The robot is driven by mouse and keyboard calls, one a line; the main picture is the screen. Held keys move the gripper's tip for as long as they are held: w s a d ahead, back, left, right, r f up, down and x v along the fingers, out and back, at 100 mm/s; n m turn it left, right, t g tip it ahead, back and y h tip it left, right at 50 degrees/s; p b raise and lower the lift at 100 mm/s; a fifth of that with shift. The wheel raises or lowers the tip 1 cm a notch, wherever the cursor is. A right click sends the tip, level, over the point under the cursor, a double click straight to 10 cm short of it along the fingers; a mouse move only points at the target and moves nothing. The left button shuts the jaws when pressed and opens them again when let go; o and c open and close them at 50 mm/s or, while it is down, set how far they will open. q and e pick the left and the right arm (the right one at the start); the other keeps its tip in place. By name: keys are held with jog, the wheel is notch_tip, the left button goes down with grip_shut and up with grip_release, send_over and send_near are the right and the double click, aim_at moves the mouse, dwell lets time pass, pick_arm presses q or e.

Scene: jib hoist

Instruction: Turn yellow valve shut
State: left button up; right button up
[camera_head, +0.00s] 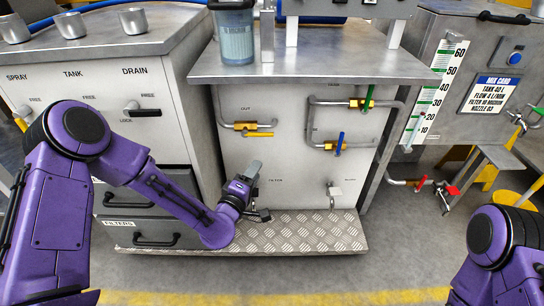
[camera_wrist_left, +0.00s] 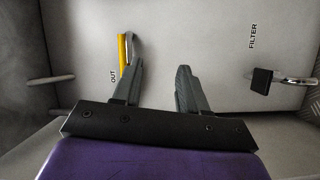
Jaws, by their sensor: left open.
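The yellow valve (camera_head: 258,134) is on the pale front panel, on the short pipe by the label OUT. Its yellow lever lies level, along the pipe. My left gripper (camera_head: 259,188) is below the valve and apart from it, low in front of the panel. In the left wrist view the gripper (camera_wrist_left: 160,67) has its fingers spread with nothing between them. There the yellow lever (camera_wrist_left: 123,50) shows just outside the left finger, whose tip is close to it in the picture. My right gripper is out of view; only part of my right arm shows.
Green (camera_head: 370,95) and blue (camera_head: 340,142) levers are on pipes to the right. A black-handled tap (camera_wrist_left: 262,81) by the label FILTER shows in the left wrist view. A tread plate step (camera_head: 310,232) juts out below. A red-handled tap (camera_head: 452,190) is farther right.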

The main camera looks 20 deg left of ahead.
aim_at(262, 135)
pick_arm(q)
jog(key=w+r+t+b, duration=0.1)
jog(key=w+r, duration=0.2)
jog(key=w, duration=0.3)
jog(key=w+r+n+t+b, duration=0.1)
jog(key=w+r, duration=0.2)
jog(key=w, duration=0.3)
jog(key=shift+w+d+r, duration=0.25)
jog(key=shift+w+d, duration=0.05)
jog(key=shift+d, duration=0.1)
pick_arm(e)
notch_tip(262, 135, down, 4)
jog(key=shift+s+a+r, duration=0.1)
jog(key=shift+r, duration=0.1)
pick_arm(q)
grip_shut()
